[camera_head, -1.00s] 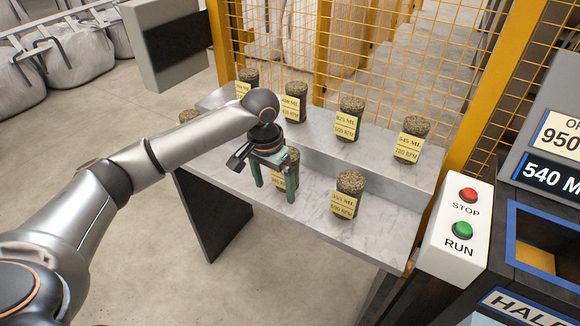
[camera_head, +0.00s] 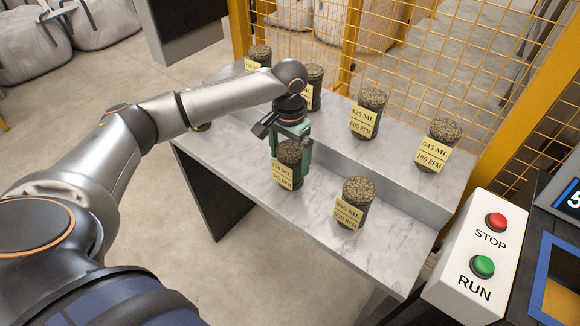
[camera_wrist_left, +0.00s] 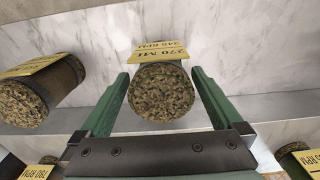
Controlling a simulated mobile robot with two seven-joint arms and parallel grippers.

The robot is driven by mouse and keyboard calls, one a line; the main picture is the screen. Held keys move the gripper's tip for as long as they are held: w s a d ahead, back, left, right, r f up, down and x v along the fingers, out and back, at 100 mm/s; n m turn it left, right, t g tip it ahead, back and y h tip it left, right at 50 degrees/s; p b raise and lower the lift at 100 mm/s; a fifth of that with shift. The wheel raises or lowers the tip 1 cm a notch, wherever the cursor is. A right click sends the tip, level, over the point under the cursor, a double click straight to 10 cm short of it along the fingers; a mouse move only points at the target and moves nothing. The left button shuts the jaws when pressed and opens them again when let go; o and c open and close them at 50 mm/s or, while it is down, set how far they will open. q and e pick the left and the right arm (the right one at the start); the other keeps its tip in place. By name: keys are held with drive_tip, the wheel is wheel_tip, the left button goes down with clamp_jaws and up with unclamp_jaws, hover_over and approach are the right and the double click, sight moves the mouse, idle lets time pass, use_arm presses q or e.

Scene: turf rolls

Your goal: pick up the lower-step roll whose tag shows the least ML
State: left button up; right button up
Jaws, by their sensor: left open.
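The lower step of the grey stone stand (camera_head: 310,215) holds short turf rolls with yellow tags. The middle roll (camera_head: 290,153) stands between the spread green fingers of my left gripper (camera_head: 289,160). A left lower roll (camera_head: 202,127) is mostly hidden by my arm.
Several rolls stand on the upper step, among them 825 ML (camera_head: 369,98) and 545 ML (camera_head: 444,131). A yellow mesh fence (camera_head: 420,60) rises behind. A STOP/RUN button box (camera_head: 470,262) stands at the right.

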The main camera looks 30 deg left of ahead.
use_arm(q)
wheel_tip(320, 180, down, 6)
drive_tip(key=shift+r, duration=0.1)
idle(0.4)
clamp_jaws()
idle(0.6)
